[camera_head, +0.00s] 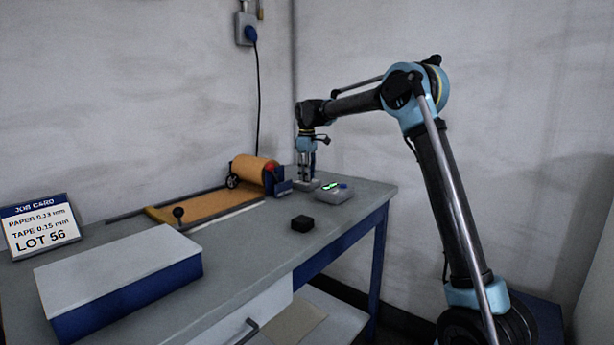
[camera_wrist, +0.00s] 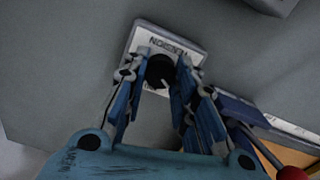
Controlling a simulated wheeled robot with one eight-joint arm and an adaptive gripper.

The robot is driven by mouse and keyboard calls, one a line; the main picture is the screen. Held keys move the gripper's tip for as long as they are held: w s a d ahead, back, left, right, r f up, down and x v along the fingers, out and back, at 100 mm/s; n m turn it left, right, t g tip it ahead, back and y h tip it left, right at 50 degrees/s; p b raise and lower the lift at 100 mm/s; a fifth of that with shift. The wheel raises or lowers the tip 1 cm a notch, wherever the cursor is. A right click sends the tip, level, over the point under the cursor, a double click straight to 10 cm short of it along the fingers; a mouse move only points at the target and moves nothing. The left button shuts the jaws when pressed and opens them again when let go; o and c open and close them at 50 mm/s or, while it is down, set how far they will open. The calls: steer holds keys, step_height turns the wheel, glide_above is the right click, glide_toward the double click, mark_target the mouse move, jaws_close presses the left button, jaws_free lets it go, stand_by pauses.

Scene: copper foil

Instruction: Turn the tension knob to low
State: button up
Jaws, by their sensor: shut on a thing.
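The black tension knob (camera_wrist: 158,69) sits on a small pale plate (camera_wrist: 199,51) whose printed word TENSION reads upside down in the wrist view. A short white pointer line on the knob points toward the bottom and slightly right of that view. My gripper (camera_wrist: 161,72) is over the plate, with its blue fingers on both sides of the knob, shut on it. In the head view my gripper (camera_head: 306,174) points straight down at the back right of the bench, and the knob is hidden there. The low mark cannot be made out.
A device with a green display (camera_head: 334,192) stands just right of my gripper. An orange roll (camera_head: 254,170) with a winder is to its left.

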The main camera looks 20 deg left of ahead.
steer(key=shift+w+d+n, duration=0.1)
steer(key=shift+w+n, duration=0.1)
steer(key=shift+n, duration=0.3)
steer(key=o, duration=1.1)
steer(key=shift+s+r, duration=0.1)
steer(key=shift+r, duration=0.35)
step_height(320, 180, up, 11)
